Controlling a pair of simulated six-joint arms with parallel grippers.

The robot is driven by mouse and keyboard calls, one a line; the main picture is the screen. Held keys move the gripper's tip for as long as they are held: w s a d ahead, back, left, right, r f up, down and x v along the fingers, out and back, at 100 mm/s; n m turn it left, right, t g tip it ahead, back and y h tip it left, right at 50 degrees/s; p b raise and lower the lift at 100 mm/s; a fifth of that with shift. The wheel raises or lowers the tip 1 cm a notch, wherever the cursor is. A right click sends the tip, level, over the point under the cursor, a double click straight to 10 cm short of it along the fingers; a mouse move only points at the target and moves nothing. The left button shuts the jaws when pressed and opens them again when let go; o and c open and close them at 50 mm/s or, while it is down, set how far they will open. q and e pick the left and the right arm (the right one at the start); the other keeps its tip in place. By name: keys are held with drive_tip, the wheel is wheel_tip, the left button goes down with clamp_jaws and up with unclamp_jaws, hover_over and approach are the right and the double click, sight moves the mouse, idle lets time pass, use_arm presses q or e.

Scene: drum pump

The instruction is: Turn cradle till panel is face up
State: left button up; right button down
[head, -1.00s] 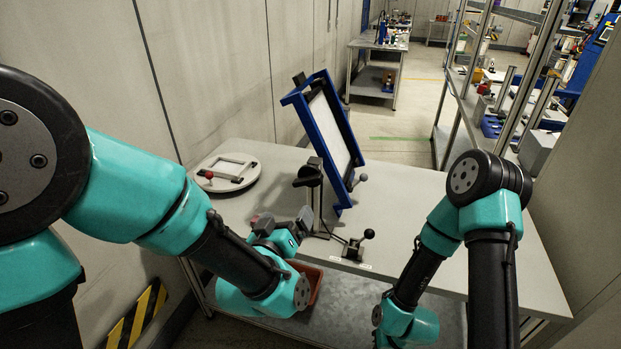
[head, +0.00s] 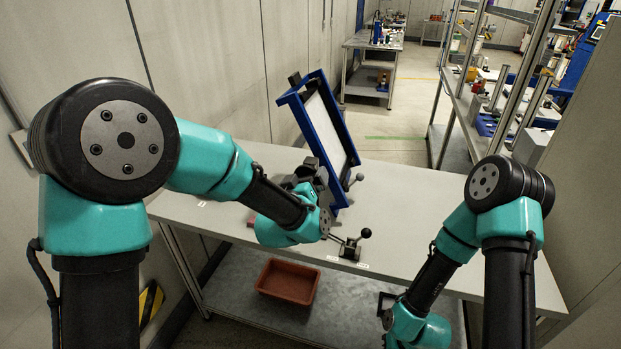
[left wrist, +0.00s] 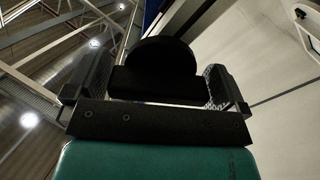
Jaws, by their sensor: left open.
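The cradle is a blue frame (head: 329,133) standing steeply tilted on the table, with a pale panel (head: 326,117) inside it. A grey knob (head: 357,178) sticks out at its lower right. My left gripper (head: 312,172) is at the cradle's lower left, by its dark support. In the left wrist view its open jaws (left wrist: 155,78) stand on both sides of a black rounded part (left wrist: 158,62); I cannot tell whether they touch it. My right arm is at the lower right, away from the cradle; its gripper's jaws are not clearly seen.
A small clamp lever with a black ball (head: 365,233) stands on the table (head: 420,215) in front of the cradle. A red-brown bin (head: 288,281) sits on the lower shelf. The table right of the cradle is clear. Shelving (head: 470,90) stands behind at right.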

use_arm(q)
drive_tip(key=shift+w, duration=0.35)
drive_tip(key=shift+c, duration=0.4)
drive_tip(key=shift+d, duration=0.1)
drive_tip(key=c, duration=0.9)
